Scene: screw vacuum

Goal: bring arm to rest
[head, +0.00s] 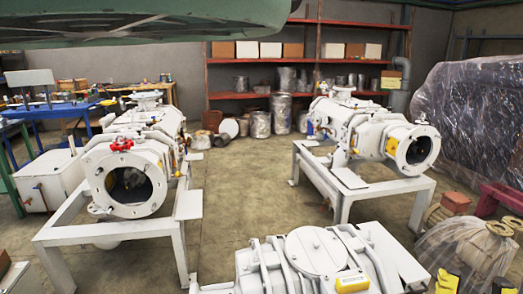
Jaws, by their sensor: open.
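Neither my gripper nor my arm can be made out in the head view. Three white vacuum machines show. One (135,165) stands on a white frame at the left, with a round open flange facing me and a red valve handle on top. A second (360,125) stands on a white frame at the right, its open flange facing right. The third (318,250) is at the bottom centre, close to me and cut off by the picture's lower edge.
A green overhanging shape (150,22) crosses the upper left. Red shelves (305,58) stand at the back. A blue workbench (50,107) is left. Plastic-wrapped bulk (470,120) and a wrapped item (470,250) are right. Bare floor (245,190) lies between the machines.

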